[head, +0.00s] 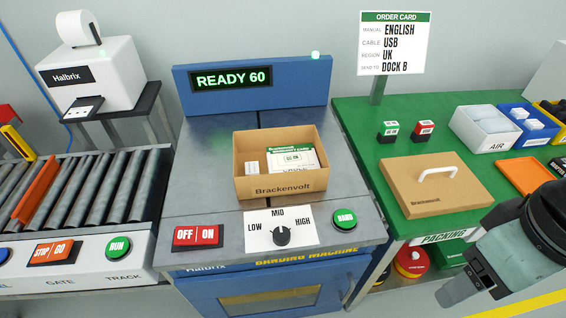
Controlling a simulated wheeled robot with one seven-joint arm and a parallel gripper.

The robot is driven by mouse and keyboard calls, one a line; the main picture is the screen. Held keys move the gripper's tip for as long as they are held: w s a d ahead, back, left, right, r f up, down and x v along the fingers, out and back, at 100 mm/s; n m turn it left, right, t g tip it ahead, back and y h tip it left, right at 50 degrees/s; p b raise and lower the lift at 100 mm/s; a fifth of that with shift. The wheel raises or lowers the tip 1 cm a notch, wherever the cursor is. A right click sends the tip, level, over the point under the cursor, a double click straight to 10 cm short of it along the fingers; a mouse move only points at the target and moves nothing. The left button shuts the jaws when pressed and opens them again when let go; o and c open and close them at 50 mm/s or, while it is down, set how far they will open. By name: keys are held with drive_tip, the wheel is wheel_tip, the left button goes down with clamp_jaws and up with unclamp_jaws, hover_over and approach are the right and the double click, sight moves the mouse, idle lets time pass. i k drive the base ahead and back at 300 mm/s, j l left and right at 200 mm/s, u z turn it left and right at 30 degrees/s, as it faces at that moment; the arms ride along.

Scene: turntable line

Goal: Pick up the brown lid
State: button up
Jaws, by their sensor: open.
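The brown lid (425,196) lies flat on the green packing table (353,124). It has a white arched handle (437,172) on top and small dark print on its front edge. My gripper (468,291) is at the lower right, below and to the right of the lid and apart from it. It is open, and nothing shows between its fingers. A matching open brown box (278,189), marked Brackenvolt, stands on the banding machine (200,150) with a green-and-white card and small items inside.
The order card (395,43) stands on a post behind. A roller track (75,190) is at left.

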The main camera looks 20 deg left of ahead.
sight(429, 185)
drive_tip(key=i+l+u, duration=0.4)
drive_tip(key=i+l, duration=0.3)
